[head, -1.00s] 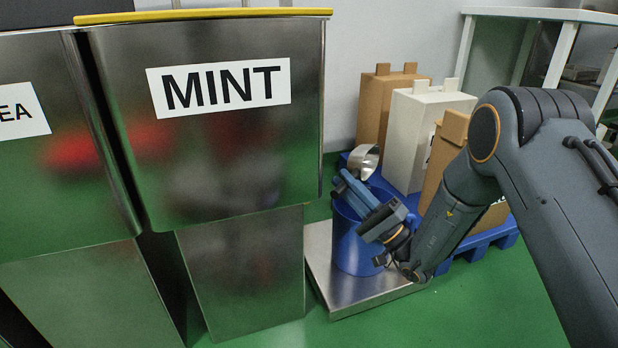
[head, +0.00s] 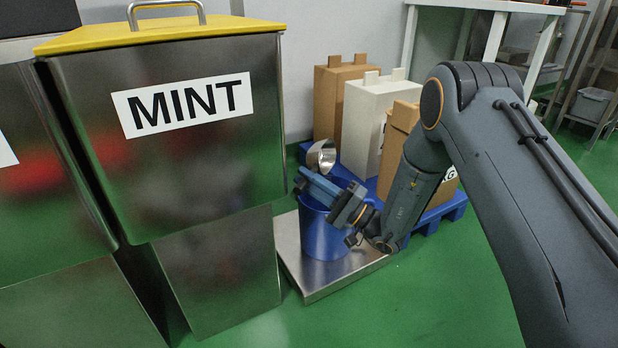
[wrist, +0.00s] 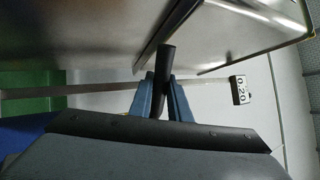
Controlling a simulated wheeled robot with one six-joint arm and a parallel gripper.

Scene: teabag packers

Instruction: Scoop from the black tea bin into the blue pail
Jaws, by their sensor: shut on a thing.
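The blue pail (head: 322,238) stands on a low steel platform, right of the mint bin. My gripper (head: 318,187) is over the pail's mouth in the head view, with its blue fingers shut on the scoop (head: 322,155). The scoop's shiny metal bowl shows just beyond the fingers and looks tilted; I cannot tell whether it holds tea. In the wrist view the scoop's dark handle (wrist: 165,65) sits between the blue fingers. A bin at the left edge (head: 50,190) shows only a sliver of its label. The black tea bin cannot be identified, and the pail's inside is hidden.
The mint bin (head: 180,185) with a yellow lid (head: 160,35) stands close left of the pail. The steel platform (head: 300,280) is under the pail. A blue pallet (head: 450,208) with cartons (head: 370,125) is behind. Green floor is free in front. A digit display (wrist: 239,90) shows.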

